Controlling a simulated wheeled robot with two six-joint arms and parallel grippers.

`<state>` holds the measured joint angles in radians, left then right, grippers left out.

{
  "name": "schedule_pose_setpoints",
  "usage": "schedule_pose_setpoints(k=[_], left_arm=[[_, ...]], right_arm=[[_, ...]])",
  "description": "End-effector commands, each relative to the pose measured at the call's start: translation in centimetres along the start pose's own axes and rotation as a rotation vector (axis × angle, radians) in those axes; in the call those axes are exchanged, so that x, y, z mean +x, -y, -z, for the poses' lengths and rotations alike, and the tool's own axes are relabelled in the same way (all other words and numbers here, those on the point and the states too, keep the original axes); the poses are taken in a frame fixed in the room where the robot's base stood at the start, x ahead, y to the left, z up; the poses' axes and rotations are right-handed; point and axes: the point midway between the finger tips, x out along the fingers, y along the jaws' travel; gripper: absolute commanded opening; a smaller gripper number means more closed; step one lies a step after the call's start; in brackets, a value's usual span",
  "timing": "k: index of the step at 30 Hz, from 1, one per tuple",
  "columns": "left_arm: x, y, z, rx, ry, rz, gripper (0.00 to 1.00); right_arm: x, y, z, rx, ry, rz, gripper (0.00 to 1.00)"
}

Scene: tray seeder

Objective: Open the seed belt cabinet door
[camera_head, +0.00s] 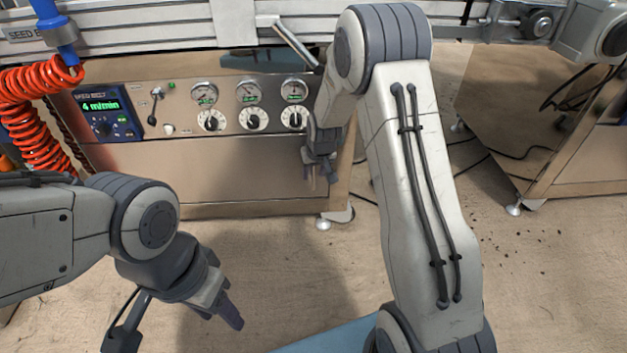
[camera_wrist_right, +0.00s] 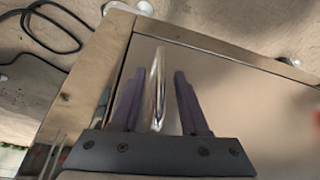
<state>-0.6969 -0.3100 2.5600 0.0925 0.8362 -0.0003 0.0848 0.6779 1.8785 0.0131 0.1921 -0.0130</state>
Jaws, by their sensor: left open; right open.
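The seed belt cabinet door (camera_head: 215,172) is a flat metal panel below the control panel, and it looks shut in its frame. In the right wrist view the door (camera_wrist_right: 240,95) shows a thin dark seam along its edge. A shiny bar handle (camera_wrist_right: 158,85) stands on the door. My right gripper (camera_wrist_right: 160,74) is open, with one finger on each side of the handle; I cannot tell whether either touches it. In the head view my right gripper (camera_head: 319,176) is at the door's right side and hides the handle. My left gripper (camera_head: 226,313) is open and empty, low over the floor.
Above the door is a control panel (camera_head: 185,125) with gauges, knobs and a green display. An orange coiled hose (camera_head: 40,130) hangs at the left. Another metal cabinet (camera_head: 520,150) stands at the right, with cables on the floor. The floor before the door is clear.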

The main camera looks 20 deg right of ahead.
Motion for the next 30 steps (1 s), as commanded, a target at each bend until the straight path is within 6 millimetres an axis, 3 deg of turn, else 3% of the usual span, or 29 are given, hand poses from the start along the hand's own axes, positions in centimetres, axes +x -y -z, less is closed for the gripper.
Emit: schedule_pose_setpoints(k=[3,12,15,16,30], left_arm=[[0.59,0.04,-0.03,0.0,0.0,0.0,0.5],[0.55,0.04,-0.03,0.0,0.0,0.0,0.5],[0.55,0.04,-0.03,0.0,0.0,0.0,0.5],[0.55,0.04,-0.03,0.0,0.0,0.0,0.5],[0.55,0.04,-0.03,0.0,0.0,0.0,0.5]], right_arm=[[0.93,0.01,-0.07,0.0,0.001,0.0,0.45],[0.96,0.01,0.01,0.0,0.001,0.0,0.45],[0.95,0.01,0.0,0.0,0.001,0.0,0.07],[0.95,0.01,0.01,0.0,0.0,0.0,0.0],[0.94,-0.02,-0.01,0.0,0.001,0.0,0.0]])
